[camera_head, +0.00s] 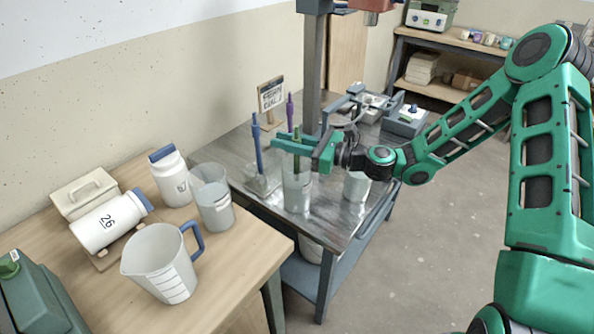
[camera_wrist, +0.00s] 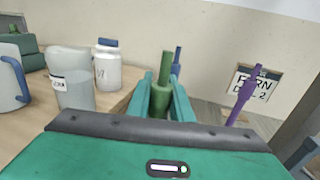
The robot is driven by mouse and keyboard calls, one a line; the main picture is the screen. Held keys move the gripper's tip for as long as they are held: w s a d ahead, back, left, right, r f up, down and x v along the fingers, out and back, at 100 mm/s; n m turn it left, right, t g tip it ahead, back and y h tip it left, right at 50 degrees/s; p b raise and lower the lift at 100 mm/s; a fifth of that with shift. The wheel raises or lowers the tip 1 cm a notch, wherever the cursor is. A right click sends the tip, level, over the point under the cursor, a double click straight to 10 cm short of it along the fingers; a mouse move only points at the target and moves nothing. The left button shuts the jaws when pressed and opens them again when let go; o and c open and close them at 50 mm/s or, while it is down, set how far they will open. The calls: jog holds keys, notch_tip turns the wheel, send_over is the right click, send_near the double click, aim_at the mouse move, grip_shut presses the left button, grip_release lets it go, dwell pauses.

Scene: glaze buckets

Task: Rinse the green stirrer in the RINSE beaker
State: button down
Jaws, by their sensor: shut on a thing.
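My gripper (camera_head: 292,145) is shut on the green stirrer (camera_head: 297,133), over the metal table. In the wrist view the stirrer's green handle (camera_wrist: 165,68) stands upright between the two fingers (camera_wrist: 160,100). The stirrer's lower part runs down toward a tall clear beaker (camera_head: 297,194) under the gripper, and it seems to be inside it. Another clear beaker (camera_head: 214,207) with cloudy content stands on the wooden table; it also shows in the wrist view (camera_wrist: 76,93) with a small label. I cannot read which beaker is marked RINSE.
A blue stirrer (camera_head: 258,150) stands in a clear container (camera_head: 262,183) left of the gripper. A purple stirrer (camera_head: 290,113) stands behind it. A white cup (camera_head: 356,187) is to the right. A jug (camera_head: 160,265) and white jars (camera_head: 170,178) occupy the wooden table.

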jog(key=shift+r, duration=0.15)
notch_tip(320, 180, up, 16)
dwell(2.3)
dwell(1.0)
jog(key=shift+r, duration=2)
